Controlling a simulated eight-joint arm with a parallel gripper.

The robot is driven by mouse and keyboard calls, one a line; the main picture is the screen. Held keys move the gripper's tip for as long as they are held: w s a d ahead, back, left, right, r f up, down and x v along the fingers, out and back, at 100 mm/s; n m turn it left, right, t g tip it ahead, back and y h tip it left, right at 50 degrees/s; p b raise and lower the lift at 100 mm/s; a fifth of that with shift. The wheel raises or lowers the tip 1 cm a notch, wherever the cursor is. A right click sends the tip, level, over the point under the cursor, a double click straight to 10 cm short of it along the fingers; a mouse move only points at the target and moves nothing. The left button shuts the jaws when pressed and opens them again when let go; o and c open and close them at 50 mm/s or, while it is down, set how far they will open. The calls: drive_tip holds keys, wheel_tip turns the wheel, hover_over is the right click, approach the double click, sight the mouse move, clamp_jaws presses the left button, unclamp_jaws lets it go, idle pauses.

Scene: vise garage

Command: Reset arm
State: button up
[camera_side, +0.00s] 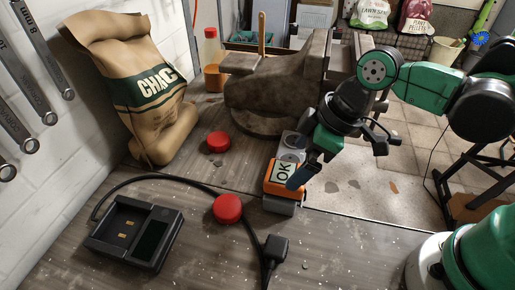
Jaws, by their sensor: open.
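My gripper (318,163) is on the end of the green and black arm, which reaches in from the right. It points down and left, right above an orange and grey device (285,185) with a display reading "OK" on the wooden bench. A dark finger lies over the device's right side in this view; I cannot tell if it touches. The gripper is open, with no object visible between its fingers. Part of the device is hidden behind the finger.
A large vise (265,100) stands behind the device. Red caps (228,208) (218,142) lie to its left. A black charger (135,232) with a cable and plug (275,248) is at front left. A paper charcoal bag (135,90) stands at back left. The front bench is partly clear.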

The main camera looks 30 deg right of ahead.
drive_tip(key=shift+r, duration=0.2)
drive_tip(key=shift+d, duration=0.3)
drive_tip(key=d+r+m+t+h, duration=0.3)
drive_tip(key=d+m+t, duration=0.1)
drive_tip(key=d+m, duration=0.5)
drive_tip(key=shift+w+d+r, duration=0.15)
drive_tip(key=shift+d+r, duration=0.25)
drive_tip(key=shift+d, duration=0.75)
